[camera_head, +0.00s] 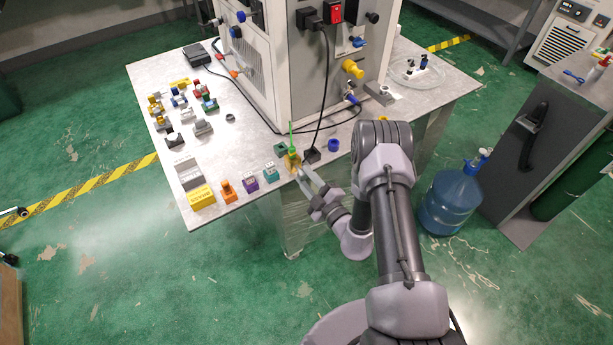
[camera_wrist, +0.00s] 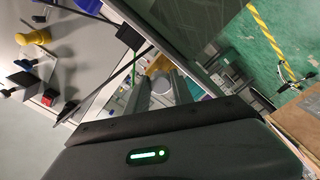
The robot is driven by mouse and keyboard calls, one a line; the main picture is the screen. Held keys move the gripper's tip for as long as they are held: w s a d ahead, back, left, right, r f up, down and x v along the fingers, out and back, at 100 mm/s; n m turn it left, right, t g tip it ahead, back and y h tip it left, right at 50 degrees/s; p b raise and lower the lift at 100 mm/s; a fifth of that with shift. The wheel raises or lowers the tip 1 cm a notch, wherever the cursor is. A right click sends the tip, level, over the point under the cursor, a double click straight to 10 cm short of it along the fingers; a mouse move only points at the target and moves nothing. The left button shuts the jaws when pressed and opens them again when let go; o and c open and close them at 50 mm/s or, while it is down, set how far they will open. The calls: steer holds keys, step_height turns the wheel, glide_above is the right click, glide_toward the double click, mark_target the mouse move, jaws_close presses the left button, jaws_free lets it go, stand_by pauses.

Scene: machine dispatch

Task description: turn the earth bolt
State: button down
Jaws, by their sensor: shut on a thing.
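My gripper (camera_head: 302,172) is at the near edge of the metal table (camera_head: 238,150), its jaws shut on a small yellow piece (camera_head: 292,160) with a thin green rod standing up from it. In the wrist view my gripper (camera_wrist: 162,75) has its fingers close together, with a pale round shape between their tips. The green rod (camera_wrist: 130,98) shows beside the left finger. The held piece is partly hidden by the fingers. I cannot pick out the earth bolt with certainty. A yellow knob (camera_head: 352,68) sticks out of the machine; it also shows in the wrist view (camera_wrist: 35,36).
The grey machine (camera_head: 300,70) stands at the back of the table, with a black cable hanging near my gripper. Orange (camera_head: 227,190), purple (camera_head: 249,182) and teal (camera_head: 270,171) blocks stand left of it. A blue ring (camera_head: 333,145) lies to the right. A water jug (camera_head: 449,202) stands on the floor.

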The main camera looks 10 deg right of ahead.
steer(key=m, duration=0.4)
steer(key=shift+m, duration=0.3)
steer(key=m, duration=0.4)
steer(key=shift+m+p, duration=0.3)
steer(key=shift+p, duration=0.1)
steer(key=m, duration=0.4)
steer(key=shift+a+m, duration=0.1)
steer(key=shift+m, duration=2.3)
steer(key=c, duration=1.1)
jaws_free()
